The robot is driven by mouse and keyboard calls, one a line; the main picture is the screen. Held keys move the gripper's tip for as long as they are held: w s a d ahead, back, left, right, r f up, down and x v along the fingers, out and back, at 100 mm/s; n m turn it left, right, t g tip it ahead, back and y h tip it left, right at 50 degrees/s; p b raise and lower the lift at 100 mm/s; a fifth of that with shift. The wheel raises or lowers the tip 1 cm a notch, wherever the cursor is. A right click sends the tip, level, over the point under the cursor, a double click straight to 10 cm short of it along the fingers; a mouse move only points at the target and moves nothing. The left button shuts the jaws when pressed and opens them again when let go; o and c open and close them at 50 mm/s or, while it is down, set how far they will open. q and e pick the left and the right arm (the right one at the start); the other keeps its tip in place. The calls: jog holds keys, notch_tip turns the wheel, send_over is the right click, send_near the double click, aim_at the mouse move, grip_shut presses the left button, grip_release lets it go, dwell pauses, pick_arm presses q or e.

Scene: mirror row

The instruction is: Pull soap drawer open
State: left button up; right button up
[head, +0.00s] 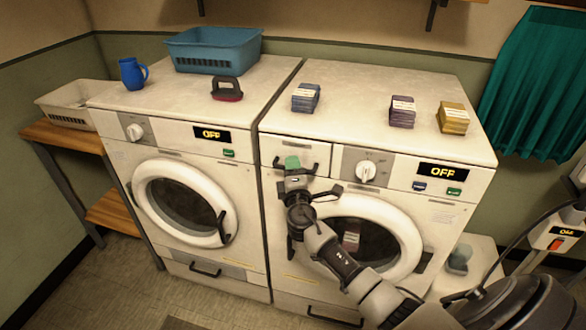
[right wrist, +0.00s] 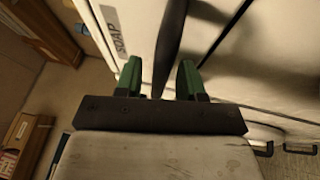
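The soap drawer (head: 324,156) is the white panel at the upper left of the right-hand washer front. It looks flush with the front. Its dark bar handle (head: 313,169) is partly hidden by my right gripper (head: 293,164). In the right wrist view the SOAP label (right wrist: 116,38) shows on the white face, and the dark handle (right wrist: 171,45) runs between my green fingers (right wrist: 158,75). The fingers stand apart on either side of the handle, with a visible gap, so the gripper is open. My left gripper is not in view.
The right washer's round door (head: 385,235) is below my gripper. On its top are blue (head: 306,97), purple (head: 402,111) and yellow (head: 453,117) stacks.

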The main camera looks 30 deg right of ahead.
grip_shut()
jog(key=s+a, duration=0.9)
jog(key=a, duration=0.2)
jog(key=shift+s+a+b, duration=0.2)
jog(key=shift+s+b, duration=0.2)
jog(key=shift+b, duration=0.05)
grip_release()
